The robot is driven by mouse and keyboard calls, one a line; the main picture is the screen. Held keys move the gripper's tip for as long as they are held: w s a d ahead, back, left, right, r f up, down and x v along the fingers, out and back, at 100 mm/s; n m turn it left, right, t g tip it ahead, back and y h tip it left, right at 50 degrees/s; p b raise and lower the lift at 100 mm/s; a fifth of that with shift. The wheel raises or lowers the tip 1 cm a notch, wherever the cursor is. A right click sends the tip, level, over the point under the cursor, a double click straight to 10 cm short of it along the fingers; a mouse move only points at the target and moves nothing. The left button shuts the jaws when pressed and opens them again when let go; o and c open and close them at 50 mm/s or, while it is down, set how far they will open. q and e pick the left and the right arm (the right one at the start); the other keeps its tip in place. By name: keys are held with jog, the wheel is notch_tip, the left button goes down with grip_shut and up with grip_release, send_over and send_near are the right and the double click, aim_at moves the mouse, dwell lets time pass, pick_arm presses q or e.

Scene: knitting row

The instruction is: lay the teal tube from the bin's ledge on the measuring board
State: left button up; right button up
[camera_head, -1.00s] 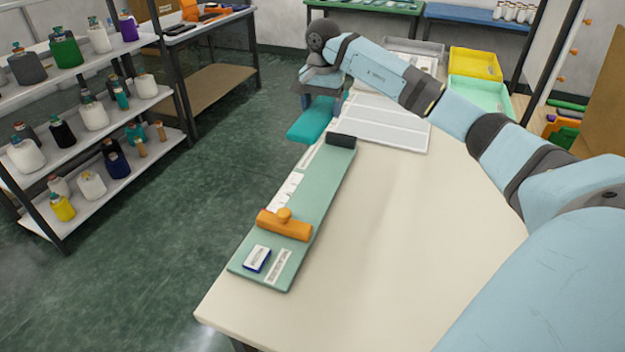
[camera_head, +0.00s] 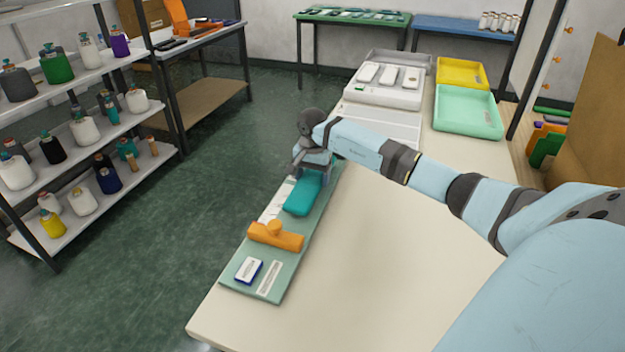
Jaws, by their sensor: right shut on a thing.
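The teal tube (camera_head: 304,195) is a flat, rounded teal piece over the far half of the green measuring board (camera_head: 308,223). My right gripper (camera_head: 314,173) is shut on the tube's far end, and the tube points toward the near end of the board. I cannot tell whether the tube touches the board or hangs just above it. An orange slider (camera_head: 276,236) with a knob crosses the board just nearer than the tube. My left gripper is not in view.
A small blue-edged white block (camera_head: 248,270) lies on the board's near end. The cream table (camera_head: 400,240) is bare to the right. Behind are a white tray (camera_head: 382,92) with pale pieces, a mint bin (camera_head: 468,112) and a yellow bin (camera_head: 462,73).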

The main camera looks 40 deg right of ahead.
aim_at(312, 176)
jog(key=shift+f, duration=0.7)
jog(key=shift+f, duration=0.15)
jog(key=o, duration=0.9)
notch_tip(312, 176, up, 12)
